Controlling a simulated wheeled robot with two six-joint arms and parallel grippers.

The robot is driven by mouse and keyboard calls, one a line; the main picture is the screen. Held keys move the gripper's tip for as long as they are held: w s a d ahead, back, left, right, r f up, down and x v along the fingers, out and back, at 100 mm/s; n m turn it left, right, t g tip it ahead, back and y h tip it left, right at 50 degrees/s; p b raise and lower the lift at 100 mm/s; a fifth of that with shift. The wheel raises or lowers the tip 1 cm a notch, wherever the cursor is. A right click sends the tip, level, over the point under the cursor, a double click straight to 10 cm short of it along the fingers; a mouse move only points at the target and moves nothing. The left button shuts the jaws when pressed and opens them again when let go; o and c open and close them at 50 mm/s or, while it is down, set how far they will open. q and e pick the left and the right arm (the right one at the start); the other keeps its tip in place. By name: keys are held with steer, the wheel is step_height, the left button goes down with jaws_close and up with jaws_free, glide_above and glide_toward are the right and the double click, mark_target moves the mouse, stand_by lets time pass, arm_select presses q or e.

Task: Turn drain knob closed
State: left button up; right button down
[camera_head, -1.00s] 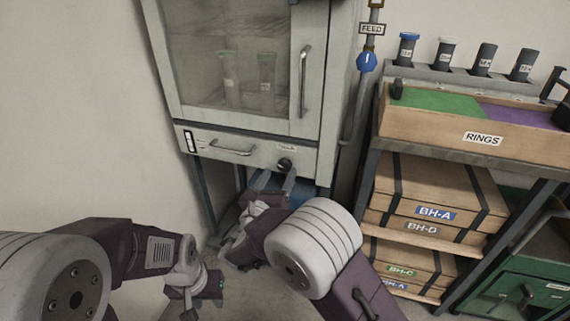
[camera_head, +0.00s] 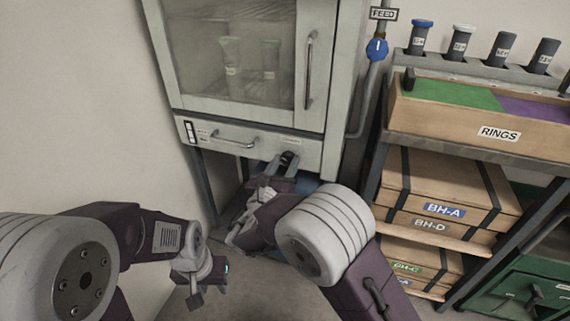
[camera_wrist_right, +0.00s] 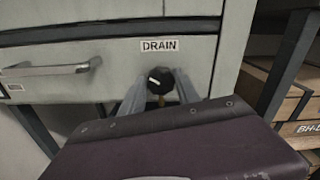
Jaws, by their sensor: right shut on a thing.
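The drain knob (camera_wrist_right: 160,80) is a round black knob with a pale mark on its face, under the DRAIN label (camera_wrist_right: 160,45) on the cabinet's lower front panel. In the head view the knob (camera_head: 289,157) is partly hidden by my right gripper (camera_head: 284,165). In the right wrist view my right gripper's fingers (camera_wrist_right: 160,88) stand on either side of the knob, shut on it. My left gripper (camera_head: 198,284) hangs low at left, away from the cabinet; its jaw opening is not clear.
The grey cabinet (camera_head: 250,128) has a bar handle (camera_head: 232,142) left of the knob and a glass door above. A blue FEED valve (camera_head: 377,49) is on a pipe to the right. A shelf rack with boxes (camera_head: 450,190) stands further right.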

steer(key=m+b, duration=0.2)
steer(key=m, duration=0.1)
steer(key=shift+d+f, duration=0.1)
steer(key=shift+f, duration=0.15)
steer(key=m+b, duration=0.2)
steer(key=shift+m, duration=0.4)
steer(key=m+b, duration=0.3)
steer(key=shift+s, duration=0.1)
steer(key=shift+d+r+m+b, duration=0.1)
steer(key=shift+m+b, duration=1.1)
steer(key=shift+b, duration=0.05)
steer(key=c, duration=0.9)
jaws_free()
